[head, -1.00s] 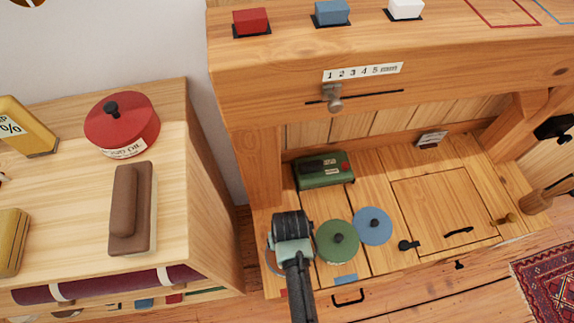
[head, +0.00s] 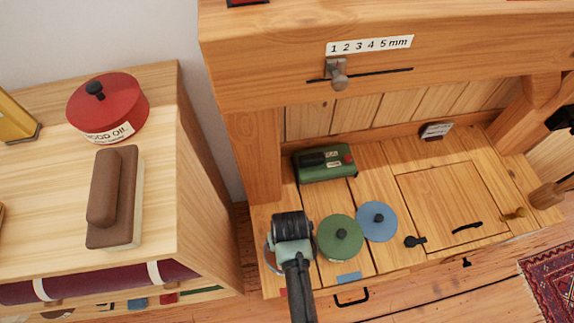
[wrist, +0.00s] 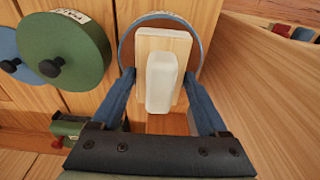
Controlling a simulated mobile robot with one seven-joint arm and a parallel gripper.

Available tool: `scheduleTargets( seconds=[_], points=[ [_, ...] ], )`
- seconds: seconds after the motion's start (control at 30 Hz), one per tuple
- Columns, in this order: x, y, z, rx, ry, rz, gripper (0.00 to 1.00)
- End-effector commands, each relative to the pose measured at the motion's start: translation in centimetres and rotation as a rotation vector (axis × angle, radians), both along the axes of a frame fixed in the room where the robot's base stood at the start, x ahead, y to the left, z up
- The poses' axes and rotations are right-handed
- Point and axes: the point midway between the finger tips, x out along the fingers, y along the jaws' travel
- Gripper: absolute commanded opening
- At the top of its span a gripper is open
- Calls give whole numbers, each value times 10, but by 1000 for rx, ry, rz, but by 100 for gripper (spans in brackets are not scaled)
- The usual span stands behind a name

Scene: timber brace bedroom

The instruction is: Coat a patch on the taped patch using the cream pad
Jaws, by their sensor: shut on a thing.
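My gripper (wrist: 160,76) has blue fingers and is shut on the cream pad (wrist: 163,82), a cream block on a pale wooden board. The pad is in front of a round tin (wrist: 127,50) with a blue-grey rim and brown inside; I cannot tell whether they touch. In the head view my dark wrist (head: 292,226) hides the pad and most of the tin, whose rim (head: 268,256) shows at its left. I cannot make out the taped patch in either view.
A green lid (head: 340,238) and blue lid (head: 377,222) lie right of my wrist, with a green box (head: 324,163) behind. A timber beam (head: 300,62) with a millimetre scale overhangs them. A brown pad (head: 115,198) and red tin (head: 107,108) stand on the left cabinet.

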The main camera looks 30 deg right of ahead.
Motion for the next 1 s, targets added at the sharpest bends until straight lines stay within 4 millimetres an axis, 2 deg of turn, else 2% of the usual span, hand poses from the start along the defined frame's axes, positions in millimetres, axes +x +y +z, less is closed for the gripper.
scheduleTargets(
  seconds=[1.0],
  points=[
    [1,0,-9,0,-1,0,32]
  ],
)
